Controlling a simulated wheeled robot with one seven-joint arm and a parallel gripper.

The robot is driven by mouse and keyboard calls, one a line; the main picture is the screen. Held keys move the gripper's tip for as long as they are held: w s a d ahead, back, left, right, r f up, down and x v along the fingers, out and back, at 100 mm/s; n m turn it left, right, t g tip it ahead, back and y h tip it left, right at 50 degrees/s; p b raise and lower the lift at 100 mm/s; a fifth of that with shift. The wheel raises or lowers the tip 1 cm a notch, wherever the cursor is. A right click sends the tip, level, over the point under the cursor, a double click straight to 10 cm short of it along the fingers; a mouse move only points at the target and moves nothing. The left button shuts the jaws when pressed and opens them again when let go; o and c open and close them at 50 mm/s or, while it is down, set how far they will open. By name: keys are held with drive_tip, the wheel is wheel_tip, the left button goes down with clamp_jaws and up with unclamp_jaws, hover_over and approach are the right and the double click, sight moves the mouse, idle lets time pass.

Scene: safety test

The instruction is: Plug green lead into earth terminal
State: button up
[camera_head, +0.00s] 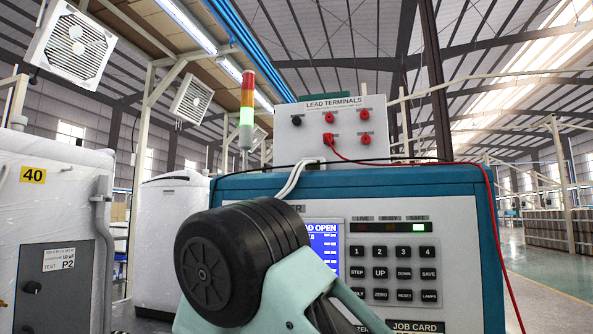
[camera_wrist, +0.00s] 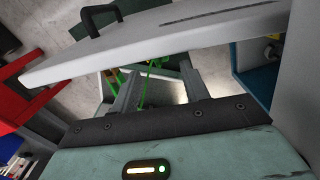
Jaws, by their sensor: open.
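The lead terminal panel (camera_head: 346,128) stands on top of the blue-cased tester in the head view. It carries a black terminal (camera_head: 297,121) and several red ones; I cannot read which is earth. A red plug (camera_head: 329,139) sits in the lower middle terminal, with its red lead (camera_head: 420,162) running right. In the wrist view my gripper (camera_wrist: 152,92) is open, its two grey fingers apart. A thin green strand (camera_wrist: 145,92), possibly the green lead, shows between them; I cannot tell whether it touches. My gripper's fingers are not visible in the head view.
The tester's keypad (camera_head: 394,274) and blue screen (camera_head: 325,250) face me, partly behind my arm. A black cable crosses the tester's top. In the wrist view a pale panel with a black handle (camera_wrist: 98,17) lies close beyond the fingers, and red parts (camera_wrist: 30,85) are at left.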

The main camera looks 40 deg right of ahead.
wheel_tip(320, 180, down, 6)
drive_tip(key=b, duration=0.6)
drive_tip(key=shift+b, duration=0.35)
drive_tip(key=shift+f+b, duration=0.45)
drive_tip(key=shift+f, duration=1)
drive_tip(key=shift+p, duration=0.9)
drive_tip(key=shift+c, duration=0.3)
clamp_jaws()
drive_tip(key=shift+r, duration=0.15)
drive_tip(key=shift+r+p, duration=2.9)
drive_tip(key=shift+p, duration=0.5)
